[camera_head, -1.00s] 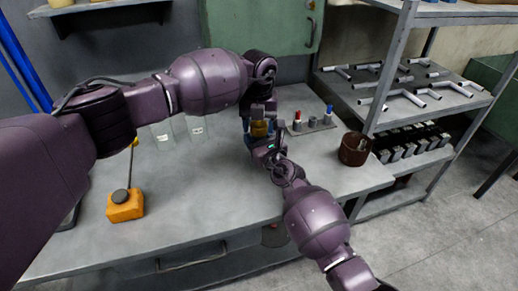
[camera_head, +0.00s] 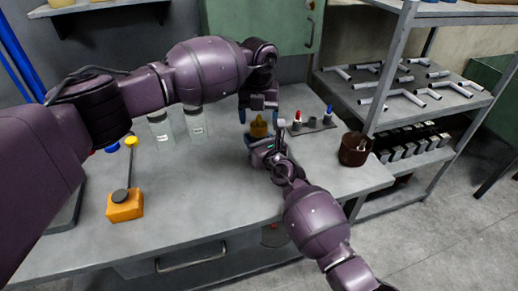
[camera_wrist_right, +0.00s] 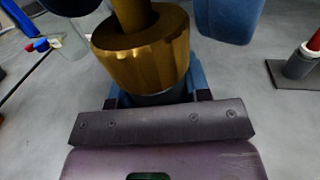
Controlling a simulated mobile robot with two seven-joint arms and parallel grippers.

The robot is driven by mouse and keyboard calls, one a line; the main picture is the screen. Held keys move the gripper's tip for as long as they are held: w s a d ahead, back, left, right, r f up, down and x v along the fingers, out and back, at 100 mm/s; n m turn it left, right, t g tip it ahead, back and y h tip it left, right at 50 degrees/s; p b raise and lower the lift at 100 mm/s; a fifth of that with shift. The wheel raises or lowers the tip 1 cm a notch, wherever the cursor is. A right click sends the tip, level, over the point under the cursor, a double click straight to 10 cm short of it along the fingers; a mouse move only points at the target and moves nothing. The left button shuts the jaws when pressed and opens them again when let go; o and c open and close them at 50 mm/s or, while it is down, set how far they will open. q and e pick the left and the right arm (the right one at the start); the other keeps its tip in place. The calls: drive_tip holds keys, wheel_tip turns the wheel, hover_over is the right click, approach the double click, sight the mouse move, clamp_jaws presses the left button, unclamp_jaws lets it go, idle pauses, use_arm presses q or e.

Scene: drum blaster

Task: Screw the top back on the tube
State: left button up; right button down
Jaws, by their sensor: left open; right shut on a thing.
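A brass-coloured top (camera_head: 259,127) with a ribbed rim and a rod rising from its middle stands upright near the middle of the table. It shows large in the right wrist view (camera_wrist_right: 143,62). My right gripper (camera_head: 261,148) is shut just below it, on a dark grey tube (camera_wrist_right: 160,98) of which only a short band shows. I cannot tell how tightly the top sits on the tube. My left gripper (camera_head: 259,114) is open above the top, its blue fingertips apart on either side. A blue finger of it shows in the right wrist view.
A small rack (camera_head: 312,127) with red-tipped, grey and blue-tipped pieces stands right of the grippers. A brown cup (camera_head: 354,149) is by the right edge. Glass jars (camera_head: 195,124) stand at the back left, an orange block (camera_head: 125,206) at front left. The front middle is clear.

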use_arm(q)
drive_tip(key=shift+r, duration=0.95)
drive_tip(key=o, duration=0.5)
drive_tip(key=shift+c, duration=0.2)
wheel_tip(320, 180, up, 12)
drive_tip(key=shift+a, duration=0.1)
